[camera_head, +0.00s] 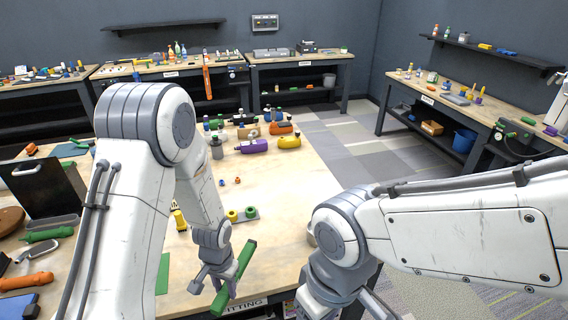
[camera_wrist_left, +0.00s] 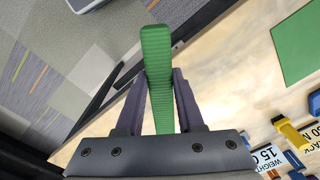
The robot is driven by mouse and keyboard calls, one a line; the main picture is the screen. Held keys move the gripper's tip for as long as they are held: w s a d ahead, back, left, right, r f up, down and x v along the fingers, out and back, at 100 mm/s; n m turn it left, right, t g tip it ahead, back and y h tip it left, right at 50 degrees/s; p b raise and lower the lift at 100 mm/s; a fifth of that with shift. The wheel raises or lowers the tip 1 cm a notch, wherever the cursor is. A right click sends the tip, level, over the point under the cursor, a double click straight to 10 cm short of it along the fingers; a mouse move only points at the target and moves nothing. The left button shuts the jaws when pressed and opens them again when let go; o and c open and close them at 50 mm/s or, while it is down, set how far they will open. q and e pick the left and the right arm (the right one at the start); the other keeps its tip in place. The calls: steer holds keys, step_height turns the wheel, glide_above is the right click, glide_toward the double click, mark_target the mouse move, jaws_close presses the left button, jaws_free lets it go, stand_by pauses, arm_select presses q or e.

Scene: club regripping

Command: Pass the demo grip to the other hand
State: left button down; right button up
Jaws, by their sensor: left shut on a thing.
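The demo grip, a green ribbed bar, is held in my left gripper (camera_head: 222,284) above the front edge of the workbench (camera_head: 290,222). The demo grip (camera_head: 245,259) stands tilted in the head view, its upper end leaning right. In the left wrist view the demo grip (camera_wrist_left: 158,75) runs between the two dark fingers of my left gripper (camera_wrist_left: 160,100), which close on it from both sides. My right gripper (camera_head: 372,303) is at the bottom edge of the head view, right of the demo grip and apart from it; its fingers are mostly cut off.
A purple tool (camera_head: 252,146) and a yellow one (camera_head: 289,142) lie farther back. A green mat (camera_wrist_left: 300,45) lies on the bench. The bench's right middle is clear.

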arm_select(q)
steer(key=a+n, duration=0.1)
steer(key=a+f+n+b, duration=0.1)
steer(key=w+a+n, duration=0.1)
steer(key=shift+a+f+n+b, duration=0.15)
steer(key=shift+f+n+b, duration=0.15)
steer(key=shift+n, duration=0.1)
arm_select(e)
step_height(320, 180, down, 3)
steer(key=shift+r, duration=0.1)
steer(key=shift+o, duration=0.9)
steer(key=w+d+n+t+h, duration=0.1)
steer(key=w+n+h, duration=0.2)
steer(key=w+n, duration=1.85)
arm_select(q)
steer(key=w+d+r+m, duration=0.4)
steer(key=d+r+m, duration=0.5)
steer(key=d, duration=0.4)
steer(key=shift+d+r, duration=0.3)
steer(key=shift+r, duration=0.05)
arm_select(e)
steer(key=w+a+f+m+y, duration=0.1)
steer(key=w+a+f+y, duration=0.1)
steer(key=w+f, duration=0.7)
step_height(320, 180, down, 3)
steer(key=shift+a+r+g, duration=0.2)
steer(key=shift+a+g, duration=0.2)
steer(key=shift+a, duration=0.5)
